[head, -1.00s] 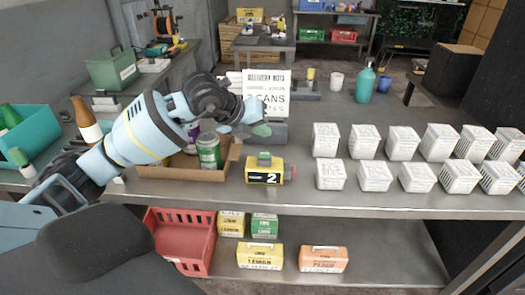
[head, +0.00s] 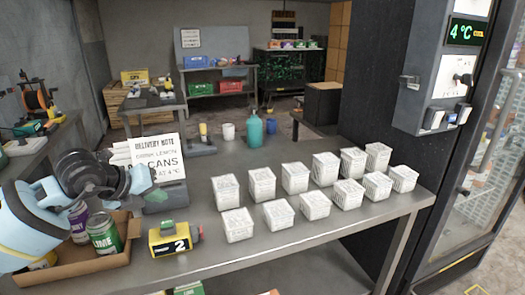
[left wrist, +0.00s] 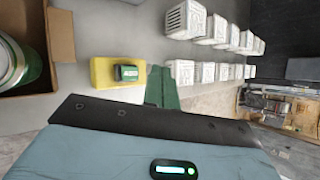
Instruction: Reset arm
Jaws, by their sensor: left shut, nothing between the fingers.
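My left arm comes in from the left in the head view, bent over the cardboard box. Its gripper (head: 154,195) is shut and empty in front of the delivery note (head: 158,160). In the left wrist view its green fingers (left wrist: 162,88) are together, above the table. A yellow device marked 2 (head: 174,240) stands on the table, apart from the gripper; it also shows in the wrist view (left wrist: 117,74). The open cardboard box (head: 92,262) holds a green lime can (head: 105,233) and a purple can (head: 79,222). My right gripper is not in view.
Two rows of white baskets (head: 275,215) fill the middle and right of the steel table (head: 300,240). A teal bottle (head: 255,131) stands behind them. A black fridge with a 4 °C display (head: 467,32) stands at the right.

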